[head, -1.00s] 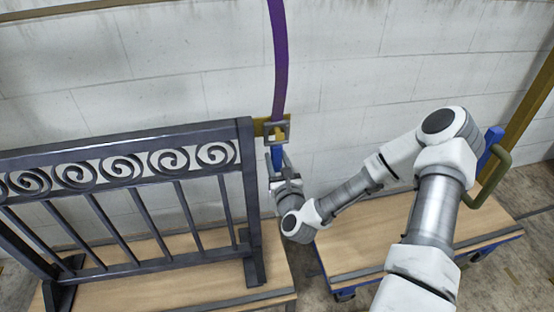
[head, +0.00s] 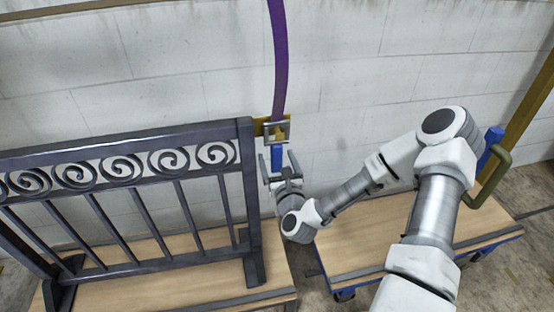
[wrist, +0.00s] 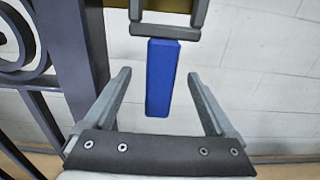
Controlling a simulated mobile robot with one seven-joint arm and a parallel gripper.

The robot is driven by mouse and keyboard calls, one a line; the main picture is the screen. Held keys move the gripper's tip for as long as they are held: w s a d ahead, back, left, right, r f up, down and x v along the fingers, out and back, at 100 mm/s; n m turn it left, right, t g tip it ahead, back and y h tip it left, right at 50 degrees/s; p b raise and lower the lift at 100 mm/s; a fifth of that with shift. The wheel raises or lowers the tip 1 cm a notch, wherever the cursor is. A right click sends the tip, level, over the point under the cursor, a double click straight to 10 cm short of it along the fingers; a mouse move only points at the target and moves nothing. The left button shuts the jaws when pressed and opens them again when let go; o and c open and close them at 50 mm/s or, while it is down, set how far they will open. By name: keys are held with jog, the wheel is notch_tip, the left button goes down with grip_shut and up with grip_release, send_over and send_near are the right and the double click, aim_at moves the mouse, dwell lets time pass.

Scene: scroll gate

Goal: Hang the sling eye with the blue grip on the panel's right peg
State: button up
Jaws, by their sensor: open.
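The purple sling (head: 279,60) hangs from above and ends in a grey square eye (head: 289,131) at the gate panel's upper right corner. Ochre shows through the eye, but I cannot make out the right peg or tell if the eye is around it. The blue grip (head: 276,158) hangs below the eye; it also shows upright in the wrist view (wrist: 162,80). My gripper (head: 279,167) is open, one finger on each side of the grip, with visible gaps in the wrist view (wrist: 158,75). The dark gate panel (head: 250,185) stands just to the left.
The gate panel, with scrolls and bars, stands on a wooden-topped bench (head: 180,285). A second wooden-topped cart (head: 350,240) stands right of it, under my arm. An ochre post (head: 535,100) is at far right. A pale block wall (head: 340,60) is behind.

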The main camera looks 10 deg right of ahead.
notch_tip(320, 180, down, 12)
jog(key=b, duration=0.9)
jog(key=shift+r+b, duration=0.25)
jog(key=shift+b, duration=0.1)
dwell(0.4)
jog(key=s+p, duration=0.2)
jog(key=s, duration=0.9)
jog(key=shift+p, duration=0.3)
dwell(1.6)
